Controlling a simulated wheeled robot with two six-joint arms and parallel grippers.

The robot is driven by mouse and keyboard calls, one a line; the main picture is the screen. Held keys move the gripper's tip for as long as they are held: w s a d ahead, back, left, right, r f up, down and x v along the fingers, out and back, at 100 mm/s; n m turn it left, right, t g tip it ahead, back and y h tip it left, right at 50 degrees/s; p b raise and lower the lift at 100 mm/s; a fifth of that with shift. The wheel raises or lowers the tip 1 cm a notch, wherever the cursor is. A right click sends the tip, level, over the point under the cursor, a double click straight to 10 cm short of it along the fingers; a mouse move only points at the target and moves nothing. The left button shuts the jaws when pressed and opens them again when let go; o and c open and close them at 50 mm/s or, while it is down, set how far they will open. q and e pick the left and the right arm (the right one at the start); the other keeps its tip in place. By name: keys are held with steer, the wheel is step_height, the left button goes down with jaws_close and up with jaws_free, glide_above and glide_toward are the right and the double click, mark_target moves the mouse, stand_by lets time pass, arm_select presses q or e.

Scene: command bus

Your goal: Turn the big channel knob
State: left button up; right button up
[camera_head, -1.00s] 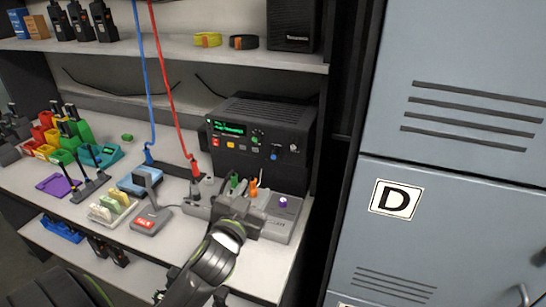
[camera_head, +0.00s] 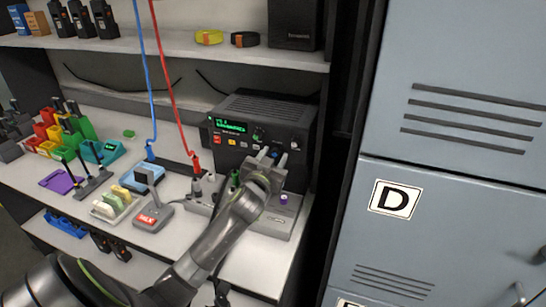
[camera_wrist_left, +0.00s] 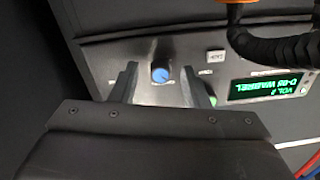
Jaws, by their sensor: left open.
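The black radio unit (camera_head: 268,107) stands at the back of the shelf, with a lit green display (camera_head: 230,126) and a row of coloured buttons. My left gripper (camera_head: 271,155) is open in front of the right part of its panel. In the left wrist view, a blue-capped knob (camera_wrist_left: 160,73) lies between the open fingers of the left gripper (camera_wrist_left: 158,70), apart from both. A dark knob (camera_head: 258,133) sits higher on the panel, and a pale knob (camera_head: 295,144) is to the right. Labels are too small to name the channel knob.
A grey console (camera_head: 281,221) with a purple knob (camera_head: 284,199) lies below my gripper. Red (camera_head: 177,110) and blue (camera_head: 151,80) cables hang to the left. A desk microphone (camera_head: 152,212) stands left. The grey locker (camera_head: 450,190) bounds the right side.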

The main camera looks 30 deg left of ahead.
arm_select(q)
steer(key=shift+c, duration=0.4)
jaws_close()
